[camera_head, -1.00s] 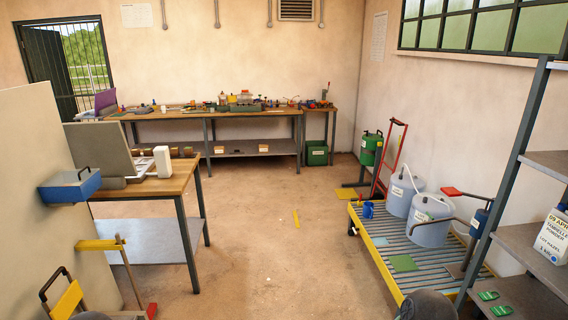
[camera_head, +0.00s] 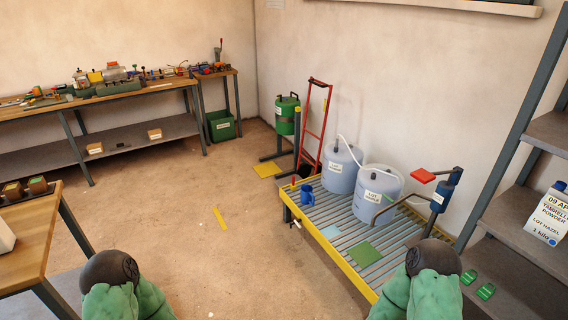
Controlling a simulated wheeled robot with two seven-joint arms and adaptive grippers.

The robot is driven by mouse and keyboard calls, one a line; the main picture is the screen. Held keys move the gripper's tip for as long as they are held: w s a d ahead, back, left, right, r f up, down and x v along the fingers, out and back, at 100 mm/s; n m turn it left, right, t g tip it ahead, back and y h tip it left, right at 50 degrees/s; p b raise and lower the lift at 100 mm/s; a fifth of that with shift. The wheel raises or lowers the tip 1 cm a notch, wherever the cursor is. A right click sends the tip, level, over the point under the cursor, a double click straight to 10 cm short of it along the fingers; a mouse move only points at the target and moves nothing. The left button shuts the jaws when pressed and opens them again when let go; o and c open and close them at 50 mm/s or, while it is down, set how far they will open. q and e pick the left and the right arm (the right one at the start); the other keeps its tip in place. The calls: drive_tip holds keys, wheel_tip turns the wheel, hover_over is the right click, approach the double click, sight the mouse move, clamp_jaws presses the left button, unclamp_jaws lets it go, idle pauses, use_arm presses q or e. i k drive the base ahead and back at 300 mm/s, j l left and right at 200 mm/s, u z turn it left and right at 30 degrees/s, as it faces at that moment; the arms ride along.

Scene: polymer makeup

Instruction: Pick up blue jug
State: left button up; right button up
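A small blue jug (camera_head: 307,195) stands at the near left end of a low platform with a yellow rim (camera_head: 345,262) and a slatted top. It is to the left of two large pale blue drums. No gripper holds or touches it. Green links of my own two arms with dark round joints show at the bottom left and bottom right. Neither gripper's fingers can be seen in this view.
The drums (camera_head: 341,168) (camera_head: 377,193) and a dark blue hand pump (camera_head: 443,194) stand on the platform. A red hand truck (camera_head: 317,125) stands behind. A grey shelf (camera_head: 515,250) is at the right, a wooden table (camera_head: 30,240) at the left.

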sight(306, 190)
drive_tip(key=i+j+z, duration=0.4)
drive_tip(key=j, duration=0.3)
drive_tip(key=i+j+z, duration=0.2)
drive_tip(key=i+j, duration=0.2)
drive_tip(key=i, duration=0.25)
drive_tip(key=i+j, duration=0.25)
drive_tip(key=i, duration=0.25)
drive_tip(key=i+j, duration=0.2)
drive_tip(key=i, duration=0.25)
drive_tip(key=i+j+u, duration=0.1)
drive_tip(key=i+j, duration=0.15)
drive_tip(key=i, duration=0.25)
drive_tip(key=i+j, duration=0.15)
drive_tip(key=i, duration=0.3)
drive_tip(key=i+j, duration=0.2)
drive_tip(key=i, duration=0.3)
